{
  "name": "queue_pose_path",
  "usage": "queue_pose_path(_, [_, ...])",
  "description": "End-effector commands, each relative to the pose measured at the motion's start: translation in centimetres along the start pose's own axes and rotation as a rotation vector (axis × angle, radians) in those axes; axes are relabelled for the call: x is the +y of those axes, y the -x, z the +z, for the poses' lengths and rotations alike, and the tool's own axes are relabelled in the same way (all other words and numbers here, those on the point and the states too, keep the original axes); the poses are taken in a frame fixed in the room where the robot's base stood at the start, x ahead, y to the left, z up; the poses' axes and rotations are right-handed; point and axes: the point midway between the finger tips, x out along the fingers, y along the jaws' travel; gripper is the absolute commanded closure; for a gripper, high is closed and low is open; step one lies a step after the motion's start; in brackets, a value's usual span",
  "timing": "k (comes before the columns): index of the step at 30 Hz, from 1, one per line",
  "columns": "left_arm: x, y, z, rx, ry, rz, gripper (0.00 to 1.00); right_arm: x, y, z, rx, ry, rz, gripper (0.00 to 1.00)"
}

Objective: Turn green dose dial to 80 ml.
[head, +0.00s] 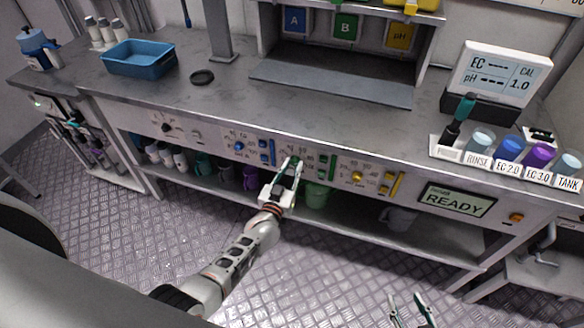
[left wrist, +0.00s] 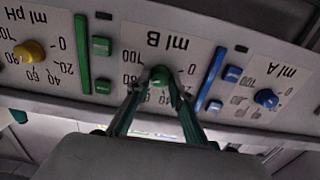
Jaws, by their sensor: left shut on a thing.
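The green dose dial (left wrist: 160,76) sits on the "ml B" panel (left wrist: 140,45), which appears upside down in the left wrist view. My left gripper (left wrist: 154,88) is shut on the dial, one finger on each side. The 100 and 80 marks show to the left of the dial and 0 to the right. The fingers cover part of the scale, and I cannot read the dial's pointer. In the head view my left gripper (head: 291,166) reaches the bench front and largely hides the dial. My right gripper (head: 410,312) is empty at the bottom edge, its fingers apart.
A blue dial (left wrist: 266,98) and a yellow dial (left wrist: 30,52) flank the green one on the panel. Green buttons (left wrist: 101,46) and blue buttons (left wrist: 232,74) lie close by. A READY display (head: 455,200) is further right. Cups and jugs stand on the shelf below.

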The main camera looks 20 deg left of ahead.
Motion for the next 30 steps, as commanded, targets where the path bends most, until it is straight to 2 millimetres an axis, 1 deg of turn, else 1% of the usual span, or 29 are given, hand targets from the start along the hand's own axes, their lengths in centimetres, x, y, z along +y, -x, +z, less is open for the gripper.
queue_pose_path(10, [0.0,-0.1,-0.1,0.001,-0.001,0.0,1.0,0.0,0.0,0.0,0.001,0.0,0.0,0.61])
queue_pose_path(11, [0.0,-0.1,-0.1,0.001,-0.001,0.0,0.74,0.0,0.0,0.0,0.001,0.0,0.0,0.61])
queue_pose_path(12, [0.0,-0.1,-0.1,0.001,-0.001,0.0,0.63,0.0,0.0,-0.1,0.001,0.0,0.0,0.61])
queue_pose_path(13, [0.0,-0.1,-0.1,0.001,-0.001,0.0,0.61,0.0,0.0,-0.1,0.001,0.0,0.0,0.61])
queue_pose_path(24, [0.0,0.2,0.0,0.0,0.0,0.0,0.61,0.2,0.1,-0.1,0.001,0.005,0.001,0.61])
queue_pose_path(26, [0.0,0.6,0.1,-0.001,0.0,0.0,0.61,0.2,0.1,-0.1,0.001,0.004,0.001,0.61])
queue_pose_path(29, [0.0,1.7,0.1,-0.001,0.0,0.0,0.61,0.1,0.0,-0.1,0.002,0.003,0.001,0.61])
queue_pose_path(30, [0.0,2.4,0.1,-0.001,0.0,-0.001,0.61,0.1,0.0,-0.1,0.002,0.002,0.001,0.61])
